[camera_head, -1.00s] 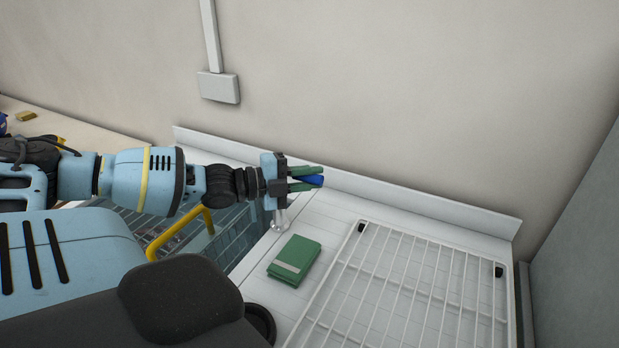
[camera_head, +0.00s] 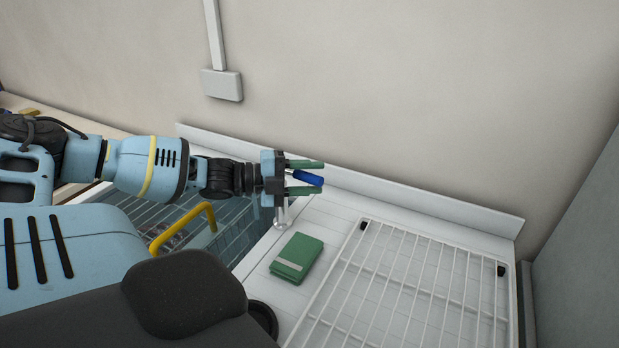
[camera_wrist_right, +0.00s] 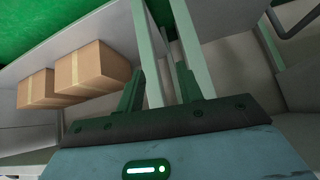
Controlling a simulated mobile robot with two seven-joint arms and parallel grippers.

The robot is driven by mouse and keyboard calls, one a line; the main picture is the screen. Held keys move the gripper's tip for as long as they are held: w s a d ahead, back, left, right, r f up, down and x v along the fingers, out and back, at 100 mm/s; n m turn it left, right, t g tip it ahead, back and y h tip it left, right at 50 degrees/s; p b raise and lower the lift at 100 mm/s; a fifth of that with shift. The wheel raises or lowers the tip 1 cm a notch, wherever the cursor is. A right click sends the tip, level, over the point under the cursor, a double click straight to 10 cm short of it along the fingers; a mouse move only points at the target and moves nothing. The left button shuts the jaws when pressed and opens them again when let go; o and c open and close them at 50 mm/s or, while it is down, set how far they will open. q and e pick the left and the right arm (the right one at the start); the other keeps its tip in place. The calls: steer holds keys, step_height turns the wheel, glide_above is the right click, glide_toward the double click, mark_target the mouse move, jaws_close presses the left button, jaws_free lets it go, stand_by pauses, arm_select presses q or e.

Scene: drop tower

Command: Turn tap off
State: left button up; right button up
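My left gripper (camera_head: 305,177) reaches in from the left above the counter. Its two green fingers are spread apart. A blue lever-like piece (camera_head: 309,178), seemingly the tap handle, shows between the fingers, nearer the lower one; contact cannot be told. A metal post (camera_head: 281,212) stands below the gripper, partly hidden by it.
A green folded cloth or pad (camera_head: 297,258) lies on the white counter. A white wire rack (camera_head: 410,290) covers the counter at right. A low backsplash runs along the wall. In the right wrist view, cardboard boxes (camera_wrist_right: 92,75) sit at left.

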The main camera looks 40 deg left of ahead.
steer(key=shift+w, duration=0.1)
arm_select(q)
steer(key=p+v, duration=0.5)
steer(key=v, duration=0.2)
steer(key=shift+s+a, duration=0.25)
steer(key=shift+s, duration=0.1)
arm_select(e)
steer(key=w+d+r+t, duration=0.1)
steer(key=w+r, duration=0.4)
steer(key=r, duration=0.2)
steer(key=shift+t, duration=0.3)
